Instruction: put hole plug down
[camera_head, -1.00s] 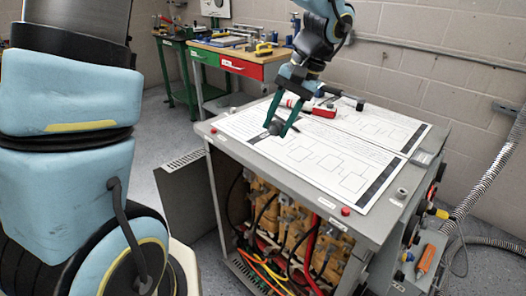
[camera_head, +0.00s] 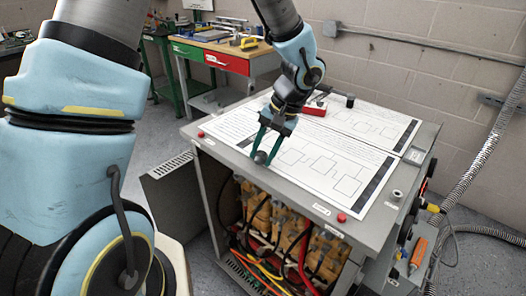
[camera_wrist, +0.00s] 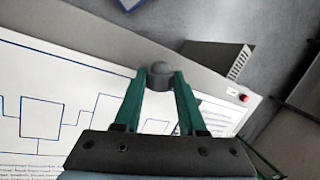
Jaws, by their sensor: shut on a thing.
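The hole plug (camera_wrist: 160,76) is a small dark grey round piece held between my gripper's green fingertips. It also shows in the head view (camera_head: 261,157) at the ends of the fingers. My gripper (camera_head: 263,152) is shut on it, above the front left part of the cabinet top (camera_head: 215,146), over the printed sheet (camera_head: 300,150). In the wrist view my gripper (camera_wrist: 160,84) has the plug near the sheet's edge and the grey metal border. I cannot tell whether the plug touches the surface.
Red buttons (camera_head: 341,217) sit at the cabinet's front corners. A red object (camera_head: 315,108) and a black cylinder (camera_head: 350,101) are at the back of the top. The open cabinet front shows coils and cables (camera_head: 275,235). A workbench (camera_head: 215,55) stands behind.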

